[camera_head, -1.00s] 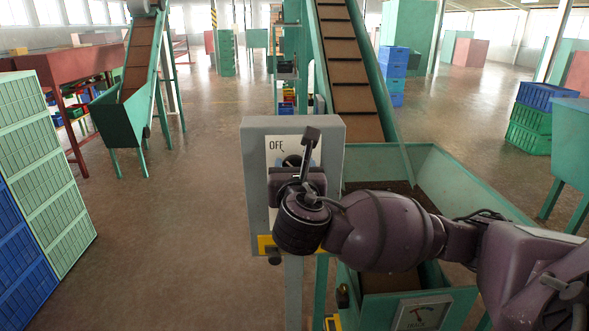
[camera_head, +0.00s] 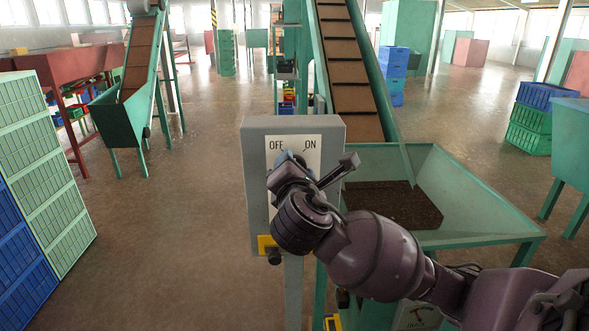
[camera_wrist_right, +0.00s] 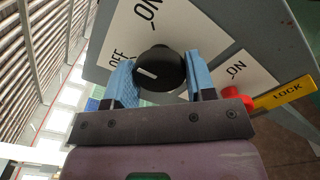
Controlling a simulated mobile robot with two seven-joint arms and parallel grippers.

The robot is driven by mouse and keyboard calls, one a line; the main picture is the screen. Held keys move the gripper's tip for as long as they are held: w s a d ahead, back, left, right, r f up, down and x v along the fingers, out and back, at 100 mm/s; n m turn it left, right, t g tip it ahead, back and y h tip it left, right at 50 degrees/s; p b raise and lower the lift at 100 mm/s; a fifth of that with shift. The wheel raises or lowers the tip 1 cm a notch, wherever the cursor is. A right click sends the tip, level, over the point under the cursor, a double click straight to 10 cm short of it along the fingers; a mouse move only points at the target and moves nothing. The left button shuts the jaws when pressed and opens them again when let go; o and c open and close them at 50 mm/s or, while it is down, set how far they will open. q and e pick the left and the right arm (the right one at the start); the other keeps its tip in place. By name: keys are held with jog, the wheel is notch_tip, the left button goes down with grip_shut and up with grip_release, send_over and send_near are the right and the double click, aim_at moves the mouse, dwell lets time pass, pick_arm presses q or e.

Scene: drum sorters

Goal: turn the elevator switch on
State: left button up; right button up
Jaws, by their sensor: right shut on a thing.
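The grey switch box (camera_head: 256,150) stands on a post in front of me, with a white plate (camera_head: 310,160) marked OFF and ON. In the right wrist view, the black round switch knob (camera_wrist_right: 160,70) with a white mark sits on that plate. My right gripper (camera_head: 290,162) is shut on the knob, its blue fingertips on both sides of it in the wrist view (camera_wrist_right: 160,82). The white mark lies toward the left there; which label it meets is hard to tell. In the head view my gripper hides most of the knob. My left gripper is not in view.
A red part (camera_wrist_right: 236,97) and yellow LOCK tag (camera_wrist_right: 285,94) sit beside the plate. A green hopper (camera_head: 470,200) holding brown material and a rising conveyor (camera_head: 348,75) are behind the box. Green and blue crates (camera_head: 45,170) stand left; the floor between is clear.

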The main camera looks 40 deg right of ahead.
jog(key=shift+m, duration=4.3)
jog(key=o, duration=0.9)
